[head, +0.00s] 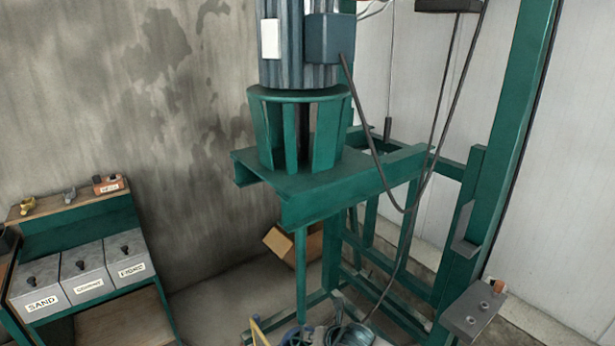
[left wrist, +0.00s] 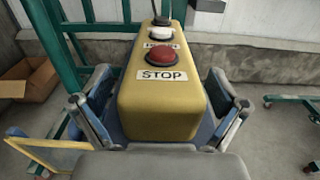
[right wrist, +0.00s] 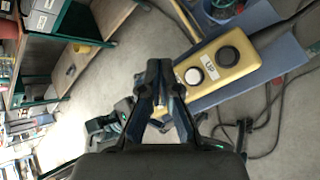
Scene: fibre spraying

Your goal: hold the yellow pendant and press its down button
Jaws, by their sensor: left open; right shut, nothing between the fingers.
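The yellow pendant (left wrist: 155,105) stands between the spread fingers of my open left gripper (left wrist: 160,85) in the left wrist view. Its red STOP button (left wrist: 158,72) is nearest, then a white button (left wrist: 160,34) with a label too small to read clearly, then a black button (left wrist: 161,20). In the right wrist view, the pendant (right wrist: 245,68) lies right of my shut, empty right gripper (right wrist: 158,68). Its white button (right wrist: 193,75) and black button (right wrist: 228,56) have an UP label between them. The right fingertips are apart from the buttons.
A green machine frame (head: 345,190) carries a motor (head: 297,45). Boxes labelled SAND (head: 38,290) and others sit on a rack at left. A cardboard box (head: 282,243) is on the floor. Dark cables (right wrist: 265,140) lie near the pendant in the right wrist view.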

